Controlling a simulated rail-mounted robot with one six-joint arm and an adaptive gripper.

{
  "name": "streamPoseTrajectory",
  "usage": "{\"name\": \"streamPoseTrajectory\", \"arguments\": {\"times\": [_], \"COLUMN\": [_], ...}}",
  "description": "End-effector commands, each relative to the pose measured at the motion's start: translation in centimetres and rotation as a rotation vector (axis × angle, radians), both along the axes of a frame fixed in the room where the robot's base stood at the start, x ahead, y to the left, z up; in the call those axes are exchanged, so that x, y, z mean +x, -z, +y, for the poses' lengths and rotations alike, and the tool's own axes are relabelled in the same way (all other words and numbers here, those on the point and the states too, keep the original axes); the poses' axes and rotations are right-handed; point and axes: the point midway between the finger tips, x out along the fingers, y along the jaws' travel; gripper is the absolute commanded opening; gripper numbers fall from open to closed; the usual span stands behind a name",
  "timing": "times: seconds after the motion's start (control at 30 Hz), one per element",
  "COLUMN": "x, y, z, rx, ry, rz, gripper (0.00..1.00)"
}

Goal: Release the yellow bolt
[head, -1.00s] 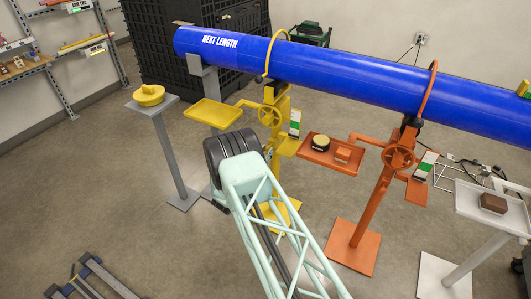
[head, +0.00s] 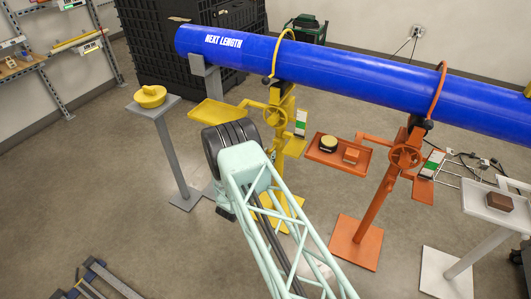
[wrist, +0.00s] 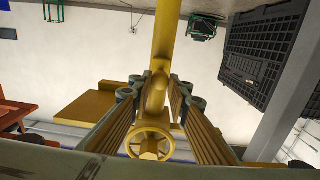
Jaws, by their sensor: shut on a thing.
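The yellow stand with its handwheel (head: 274,116) carries the blue pipe (head: 350,75) in the head view. In the wrist view the yellow handwheel (wrist: 149,143) is close, with a yellow bar (wrist: 165,45) running up from it. My gripper (wrist: 157,98) has its two fingers on either side of the yellow part behind the wheel, shut on it. I take this part to be the yellow bolt (wrist: 156,95); its full shape is hidden. In the head view my forearm hides the gripper.
A yellow tray (head: 217,113) sits left of the yellow stand. An orange stand (head: 375,205) with its own handwheel and an orange tray (head: 365,165) stands to the right. A grey post (head: 176,155) holds a yellow piece (head: 151,96).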

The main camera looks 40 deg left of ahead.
Motion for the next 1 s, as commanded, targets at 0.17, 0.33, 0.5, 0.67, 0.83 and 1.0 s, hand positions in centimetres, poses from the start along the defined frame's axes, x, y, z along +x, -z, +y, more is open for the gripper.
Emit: {"name": "streamPoseTrajectory", "arguments": {"times": [0.17, 0.33, 0.5, 0.67, 0.83, 1.0], "x": [-0.28, -0.32, -0.23, -0.19, -0.34, -1.1], "y": [0.25, 0.3, 0.21, 0.15, 0.13, 0.12], "z": [-0.11, -0.14, -0.1, -0.07, -0.08, -0.2], "rx": [-0.003, -0.004, -0.003, -0.002, -0.002, -0.002], "ry": [0.0, 0.0, 0.0, 0.0, 0.0, 0.0], "rz": [0.001, 0.001, 0.0, 0.001, 0.001, 0.001], "gripper": [0.0, 0.22, 0.3, 0.3, 0.3, 0.3]}}
